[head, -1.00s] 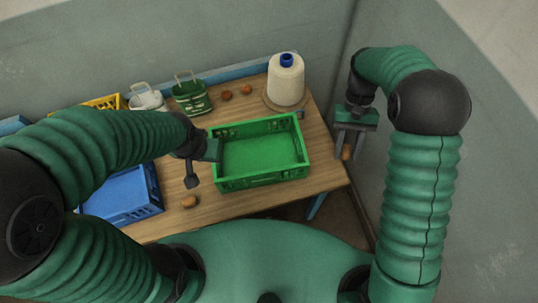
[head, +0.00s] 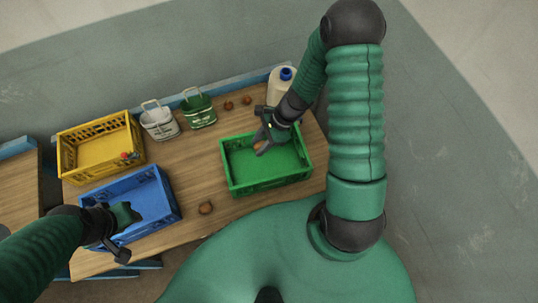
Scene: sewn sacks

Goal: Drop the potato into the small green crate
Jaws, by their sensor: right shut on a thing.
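The small green crate (head: 292,177) stands on the right part of the wooden table, its visible floor bare. My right gripper (head: 262,146) reaches over the crate from above. It is shut on a brown potato (head: 260,148), which shows only in part between the fingers. Whether the potato touches the crate floor I cannot tell. My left gripper (head: 124,232) is over the blue crate at the left, and I cannot make out its jaw opening.
A yellow crate (head: 95,160), a white basket (head: 160,123), a dark green basket (head: 199,113) and a blue-topped spool (head: 282,82) stand around.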

